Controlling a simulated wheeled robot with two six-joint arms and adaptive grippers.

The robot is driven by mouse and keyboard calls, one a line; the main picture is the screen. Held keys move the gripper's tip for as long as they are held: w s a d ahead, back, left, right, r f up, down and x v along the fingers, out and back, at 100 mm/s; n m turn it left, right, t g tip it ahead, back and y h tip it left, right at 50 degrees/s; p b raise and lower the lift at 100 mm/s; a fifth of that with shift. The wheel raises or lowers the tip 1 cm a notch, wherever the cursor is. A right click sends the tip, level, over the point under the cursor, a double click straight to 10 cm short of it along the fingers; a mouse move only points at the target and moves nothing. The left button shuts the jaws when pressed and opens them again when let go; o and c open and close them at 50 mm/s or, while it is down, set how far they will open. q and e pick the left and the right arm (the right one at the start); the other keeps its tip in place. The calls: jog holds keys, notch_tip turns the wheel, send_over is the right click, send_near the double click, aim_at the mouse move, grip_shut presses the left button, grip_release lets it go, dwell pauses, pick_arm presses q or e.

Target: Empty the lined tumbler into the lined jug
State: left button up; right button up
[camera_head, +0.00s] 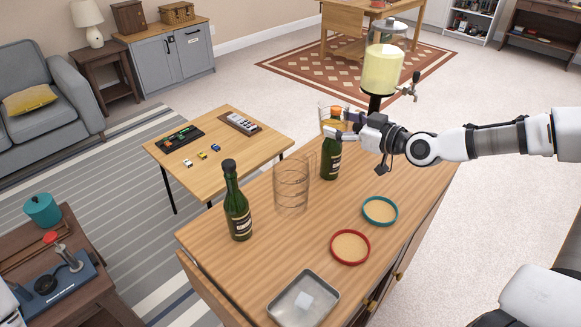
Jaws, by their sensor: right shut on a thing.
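The lined jug (291,192), clear with thin lines around it, stands upright and looks empty on the wooden counter. My right gripper (340,126) reaches in from the right and is shut on a clear glass that looks like the lined tumbler (325,113). It holds the tumbler above the counter, up and to the right of the jug in the picture, overlapping the top of a green bottle. The gripper partly hides the tumbler; its contents and tilt are hard to tell. My left gripper is not in view.
Green bottles stand left of the jug (238,208) and behind it at right (331,160). A dispenser with yellow liquid (382,70) stands at the far end. A red-rimmed coaster (350,247), a teal-rimmed one (380,210) and a metal tray (322,311) lie nearer.

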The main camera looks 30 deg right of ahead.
notch_tip(320, 180, down, 4)
jog(key=shift+a+r+n+b, duration=0.1)
jog(key=shift+n+b, duration=0.2)
jog(key=shift+b, duration=0.5)
jog(key=p, duration=0.1)
jog(key=r+n+p, duration=0.1)
jog(key=p, duration=0.1)
jog(key=shift+a+r, duration=0.25)
jog(key=shift+a, duration=0.1)
jog(key=shift+s+a+r+n+g+h+p, duration=0.2)
jog(key=shift+a+r+n+g+h+p, duration=0.1)
jog(key=shift+a+r+n+h+p, duration=0.25)
jog(key=shift+w+a+n+h+p, duration=0.1)
jog(key=shift+a+n+h+p, duration=0.15)
jog(key=shift+a+n+p, duration=0.3)
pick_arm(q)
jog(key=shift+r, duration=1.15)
pick_arm(e)
jog(key=shift+a+r+n+h, duration=0.15)
jog(key=shift+n+h, duration=0.25)
jog(key=shift+n, duration=0.45)
jog(key=shift+a+n+h, duration=0.25)
jog(key=shift+n+h, duration=0.15)
jog(key=shift+n, duration=0.4)
jog(key=shift+a+r+n+h, duration=0.15)
jog(key=shift+n+h, duration=0.25)
jog(key=shift+n, duration=0.45)
